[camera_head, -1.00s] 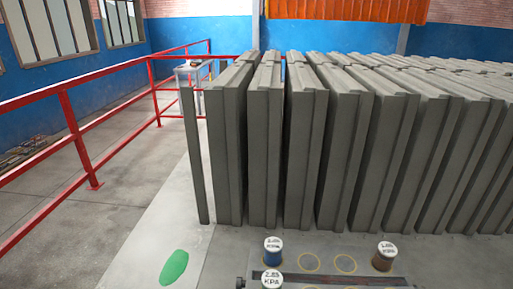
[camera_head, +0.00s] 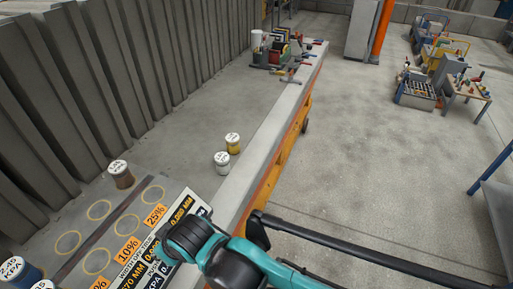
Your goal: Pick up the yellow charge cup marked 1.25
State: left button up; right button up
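The yellow cup (camera_head: 233,145) stands upright on the grey bench top, right of the picture's lower left part. Its white lid carries small print that I cannot read. A whitish-grey cup (camera_head: 221,168) stands close in front of it, to its lower left. A teal and black arm section of mine crosses the bottom middle, below these cups and apart from them. I cannot make out either gripper's fingers in this view.
A brown cup (camera_head: 121,178) and a blue cup (camera_head: 20,272) stand near yellow rings on the bench. A measuring board (camera_head: 155,216) lies beside my arm. Grey panels (camera_head: 100,70) line the left. Tools (camera_head: 283,52) sit farther along.

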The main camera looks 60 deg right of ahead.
aim_at(232, 139)
jog(key=z, duration=0.4)
jog(key=k+z, duration=0.15)
jog(key=z, duration=0.25)
jog(key=k+z, duration=0.1)
jog(key=z, duration=0.65)
jog(key=i+l+u, duration=0.1)
jog(key=u, duration=0.3)
jog(key=i+l+u, duration=0.1)
jog(key=u, duration=0.25)
jog(key=l+u, duration=0.15)
jog(key=u, duration=0.25)
jog(key=i+l+u, duration=0.2)
jog(key=l, duration=0.45)
jog(key=i+l+u, duration=0.15)
jog(key=l, duration=0.5)
jog(key=i+l+u, duration=0.2)
jog(key=l, duration=0.5)
jog(key=l+u, duration=0.15)
jog(key=l, duration=1.45)
